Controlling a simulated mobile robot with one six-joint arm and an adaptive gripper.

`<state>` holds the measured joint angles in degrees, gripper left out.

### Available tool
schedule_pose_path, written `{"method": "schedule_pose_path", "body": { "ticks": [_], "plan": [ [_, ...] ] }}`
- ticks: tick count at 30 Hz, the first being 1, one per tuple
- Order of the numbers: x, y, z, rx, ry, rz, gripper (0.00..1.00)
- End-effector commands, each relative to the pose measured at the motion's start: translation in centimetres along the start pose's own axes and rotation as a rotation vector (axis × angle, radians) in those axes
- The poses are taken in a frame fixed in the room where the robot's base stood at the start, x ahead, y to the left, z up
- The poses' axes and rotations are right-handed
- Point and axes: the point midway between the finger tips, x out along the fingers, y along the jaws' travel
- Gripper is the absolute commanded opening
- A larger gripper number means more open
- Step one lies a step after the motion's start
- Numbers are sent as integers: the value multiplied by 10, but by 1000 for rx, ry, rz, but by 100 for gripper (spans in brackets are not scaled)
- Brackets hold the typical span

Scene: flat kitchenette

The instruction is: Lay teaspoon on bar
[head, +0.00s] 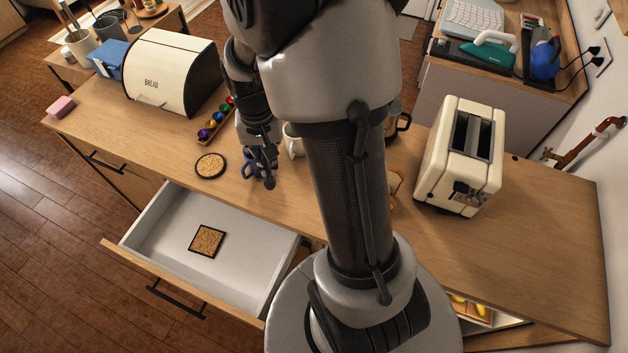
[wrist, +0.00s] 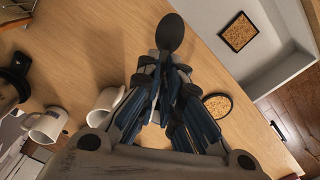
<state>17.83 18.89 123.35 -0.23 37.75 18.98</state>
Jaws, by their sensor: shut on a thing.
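My gripper (head: 261,165) is low over the wooden counter, to the right of a round cork coaster. In the wrist view my gripper (wrist: 162,72) is shut on a dark teaspoon (wrist: 171,33), whose bowl sticks out past the fingertips. The handle is mostly hidden between the fingers. In the head view the spoon is too small to make out clearly. The wooden counter top (head: 110,105), likely the bar, also shows in the wrist view (wrist: 90,50). I cannot tell whether the spoon touches it.
The round coaster (head: 210,166), a tray of colored balls (head: 215,122), a bread box (head: 170,72), a white mug (head: 293,140) and a toaster (head: 462,155) stand on the counter. An open drawer (head: 160,225) holds a square coaster (head: 207,240). Bare counter lies at far left.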

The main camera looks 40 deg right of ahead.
Motion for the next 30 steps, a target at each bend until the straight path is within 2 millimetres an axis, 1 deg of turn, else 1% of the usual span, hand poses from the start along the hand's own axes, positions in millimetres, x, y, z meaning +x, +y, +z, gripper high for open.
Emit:
{"method": "schedule_pose_path", "body": {
  "ticks": [1,3,6,9,11,14,18,24,27,30],
  "plan": [
    [-20,26,-2,122,-1,0,0],
    [-33,52,-1,269,-1,1,0],
    [-45,80,1,426,-2,2,0],
    [-49,95,4,514,-4,3,0],
    [-44,99,5,539,-6,4,0],
    [-24,100,6,546,-9,5,0],
    [16,99,6,543,-11,6,0],
    [68,99,6,542,-9,5,0],
    [89,99,5,541,-7,4,0],
    [102,98,5,541,-5,4,0]
  ]
}}
